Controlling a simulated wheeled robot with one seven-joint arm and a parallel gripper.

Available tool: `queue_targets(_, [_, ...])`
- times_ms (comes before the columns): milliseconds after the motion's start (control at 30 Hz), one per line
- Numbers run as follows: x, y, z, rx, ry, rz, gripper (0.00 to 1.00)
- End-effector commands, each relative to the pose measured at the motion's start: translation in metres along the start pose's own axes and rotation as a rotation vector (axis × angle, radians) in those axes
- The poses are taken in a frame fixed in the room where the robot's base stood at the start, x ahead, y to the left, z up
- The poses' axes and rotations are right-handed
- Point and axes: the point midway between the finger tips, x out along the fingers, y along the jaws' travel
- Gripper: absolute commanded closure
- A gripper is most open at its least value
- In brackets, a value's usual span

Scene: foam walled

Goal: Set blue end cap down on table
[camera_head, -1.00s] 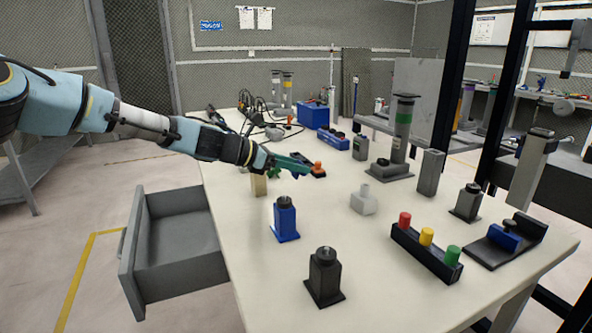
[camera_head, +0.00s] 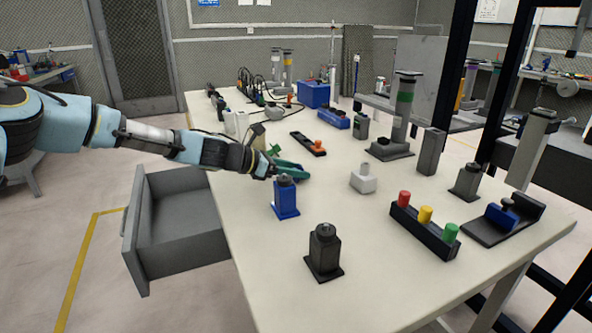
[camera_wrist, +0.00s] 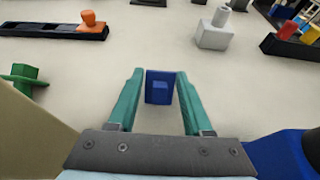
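The blue end cap (camera_wrist: 160,88) is a small blue block with a dark recess in its near face. In the wrist view it sits between the tips of my gripper's (camera_wrist: 160,80) teal fingers, which appear to press on both sides. In the head view my gripper (camera_head: 302,172) is low over the table (camera_head: 350,215), just behind a blue stand (camera_head: 286,198). I cannot tell whether the cap touches the table.
A green part (camera_wrist: 24,75) and a beige block (camera_wrist: 30,130) are left of my gripper. A black rail with an orange knob (camera_head: 318,145) and a white block (camera_head: 362,180) lie beyond. A button box (camera_head: 425,230) is to the right. Bare tabletop lies ahead of the fingers.

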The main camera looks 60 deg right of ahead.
Motion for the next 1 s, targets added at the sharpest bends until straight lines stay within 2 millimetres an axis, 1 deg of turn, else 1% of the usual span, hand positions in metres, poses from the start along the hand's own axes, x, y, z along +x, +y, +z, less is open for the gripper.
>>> queue_targets(33, [0.0,0.0,0.0,0.0,0.0,0.0,0.43])
queue_targets(167, [0.0,0.0,0.0,0.0,0.0,0.0,0.28])
queue_targets(200, [0.0,0.0,0.0,0.0,0.0,0.0,0.26])
queue_targets(467, [-0.001,0.0,0.003,0.001,0.0,0.0,0.26])
queue_targets(533, [-0.006,0.001,0.002,0.001,0.0,0.001,0.26])
queue_targets(667, [-0.025,0.001,0.001,0.001,0.001,0.003,0.26])
queue_targets(900, [-0.077,0.002,0.001,0.001,0.001,0.004,0.26])
queue_targets(1000, [-0.095,0.001,0.001,0.001,0.001,0.004,0.26])
